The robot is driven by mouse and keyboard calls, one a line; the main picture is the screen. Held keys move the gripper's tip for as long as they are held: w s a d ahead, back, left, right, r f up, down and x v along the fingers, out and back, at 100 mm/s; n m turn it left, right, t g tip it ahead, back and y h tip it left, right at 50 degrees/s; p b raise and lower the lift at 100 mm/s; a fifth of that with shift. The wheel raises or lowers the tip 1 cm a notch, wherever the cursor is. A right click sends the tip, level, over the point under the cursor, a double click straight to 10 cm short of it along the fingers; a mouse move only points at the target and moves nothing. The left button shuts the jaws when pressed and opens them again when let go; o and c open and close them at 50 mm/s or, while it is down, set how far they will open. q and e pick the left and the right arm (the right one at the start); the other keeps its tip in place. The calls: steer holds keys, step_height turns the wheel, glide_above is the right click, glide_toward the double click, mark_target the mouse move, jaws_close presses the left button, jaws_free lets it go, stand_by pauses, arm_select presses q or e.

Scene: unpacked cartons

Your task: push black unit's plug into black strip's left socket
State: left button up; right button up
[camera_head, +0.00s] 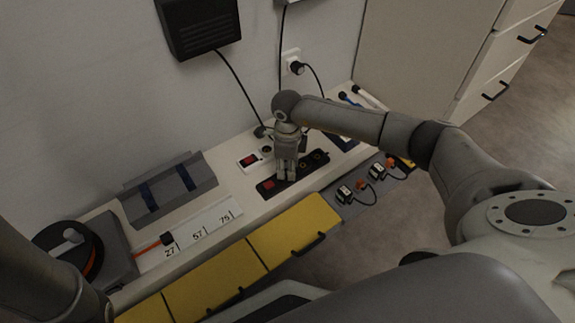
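The black unit (200,28) hangs on the wall at the upper left. Its black cable (238,80) runs down to a dark round piece (260,131), probably its plug, behind the white strip and left of my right gripper. The black strip (312,163) lies on the bench with a red switch (268,184) at its left end. My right gripper (287,177) points down over the strip, just right of the switch, and hides the left socket area. Its fingers look close together; whether anything is between them cannot be told. My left gripper is out of view.
A white strip (243,166) lies behind the black one. A wall outlet holds a black plug (297,68). Yellow drawer fronts (295,226) line the bench front.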

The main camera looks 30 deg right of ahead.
steer(key=o, duration=0.3)
